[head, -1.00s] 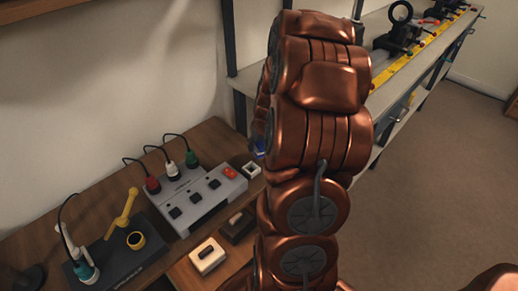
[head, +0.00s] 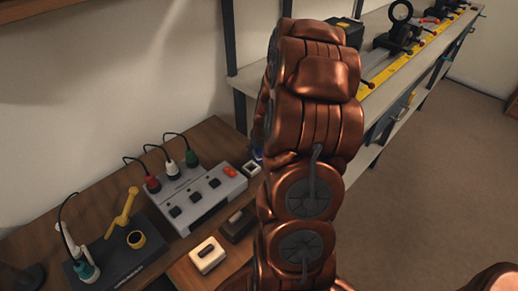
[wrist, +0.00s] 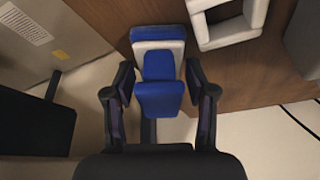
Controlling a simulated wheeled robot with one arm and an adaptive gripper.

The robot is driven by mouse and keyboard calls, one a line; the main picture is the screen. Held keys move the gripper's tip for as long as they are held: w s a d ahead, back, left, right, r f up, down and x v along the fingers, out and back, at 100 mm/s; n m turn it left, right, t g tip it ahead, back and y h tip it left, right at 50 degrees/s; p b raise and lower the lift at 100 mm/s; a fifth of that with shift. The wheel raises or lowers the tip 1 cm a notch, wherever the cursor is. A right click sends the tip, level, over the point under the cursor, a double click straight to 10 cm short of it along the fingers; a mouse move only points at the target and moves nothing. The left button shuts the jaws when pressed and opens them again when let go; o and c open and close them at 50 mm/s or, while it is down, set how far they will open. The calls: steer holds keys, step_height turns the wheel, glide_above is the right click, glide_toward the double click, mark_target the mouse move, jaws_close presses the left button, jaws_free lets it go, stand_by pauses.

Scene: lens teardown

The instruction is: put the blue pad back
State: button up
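In the wrist view, the blue pad (wrist: 160,98) sits between the two fingertips of my gripper (wrist: 160,84). Whether the pad touches this block I cannot tell.
A white square frame (wrist: 206,32) lies close by on the wooden bench; it also shows in the head view (head: 250,168). A grey box with cabled plugs (head: 198,196) stands left of it. A cream block (head: 207,255) lies nearer. A shelf with a yellow rail (head: 385,84) is at right.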

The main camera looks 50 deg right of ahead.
steer(key=shift+o, duration=1.2)
steer(key=shift+r, duration=0.25)
steer(key=v, duration=1.2)
steer(key=s+a+r+n+g+y, duration=0.1)
steer(key=s+a, duration=0.1)
steer(key=a, duration=0.8)
steer(key=s+a+r+n+g+y, duration=0.1)
steer(key=s+a+n+g, duration=0.15)
steer(key=a, duration=0.75)
steer(key=s+a+r+g, duration=0.1)
steer(key=s+a, duration=0.4)
steer(key=s, duration=0.3)
steer(key=s+a+r+n+g, duration=0.1)
steer(key=s+a+g, duration=0.1)
steer(key=s+a, duration=0.3)
steer(key=s, duration=0.4)
steer(key=shift+a, duration=0.4)
